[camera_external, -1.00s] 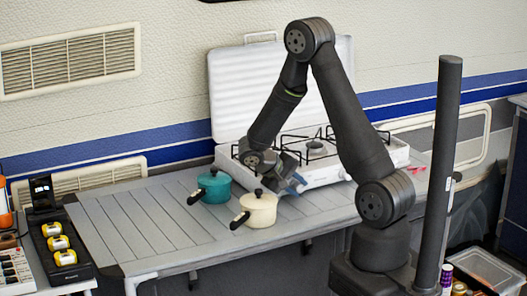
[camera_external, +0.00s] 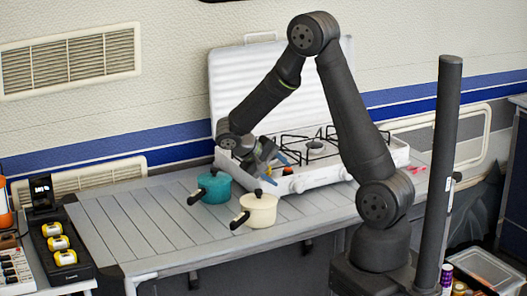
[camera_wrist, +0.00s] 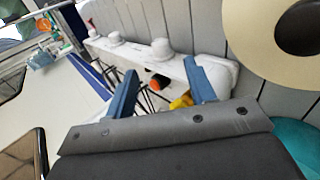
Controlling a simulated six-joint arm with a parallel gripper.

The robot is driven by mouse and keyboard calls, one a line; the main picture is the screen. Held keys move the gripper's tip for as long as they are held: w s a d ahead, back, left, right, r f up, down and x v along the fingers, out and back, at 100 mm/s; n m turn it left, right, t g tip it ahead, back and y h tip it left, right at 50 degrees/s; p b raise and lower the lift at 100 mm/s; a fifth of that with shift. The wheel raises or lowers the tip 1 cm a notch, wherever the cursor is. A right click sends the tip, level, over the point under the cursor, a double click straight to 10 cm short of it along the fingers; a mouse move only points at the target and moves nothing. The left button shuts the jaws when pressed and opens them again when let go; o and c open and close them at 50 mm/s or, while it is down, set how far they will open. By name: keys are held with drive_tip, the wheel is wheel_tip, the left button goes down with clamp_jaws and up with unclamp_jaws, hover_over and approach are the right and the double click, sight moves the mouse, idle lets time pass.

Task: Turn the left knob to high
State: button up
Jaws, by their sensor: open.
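The white camping stove (camera_external: 325,177) stands on the table with its lid raised behind it. In the wrist view, white round knobs stick out along its front edge; the nearest (camera_wrist: 161,47) seems to be the left one. Its setting cannot be read. My gripper (camera_external: 276,169) is open and empty at the stove's left end, just above it. In the wrist view the blue fingertips (camera_wrist: 162,84) are apart, with a small orange-and-black part (camera_wrist: 157,82) and a yellow part (camera_wrist: 181,102) showing between and beyond them. I see no contact with the knob.
A teal pot (camera_external: 214,189) and a cream pot (camera_external: 261,211) stand on the slatted table close to my gripper, at the stove's front left. Black burner grates (camera_external: 318,139) rise on the stove. The table's left part (camera_external: 150,225) is clear.

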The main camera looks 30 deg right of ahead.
drive_tip(key=v, duration=0.8)
drive_tip(key=t+y, duration=0.4)
drive_tip(key=y, duration=0.4)
approach(299, 184)
drive_tip(key=x, duration=0.9)
drive_tip(key=shift+w+f, duration=0.2)
drive_tip(key=shift+f, duration=0.15)
drive_tip(key=c, duration=1)
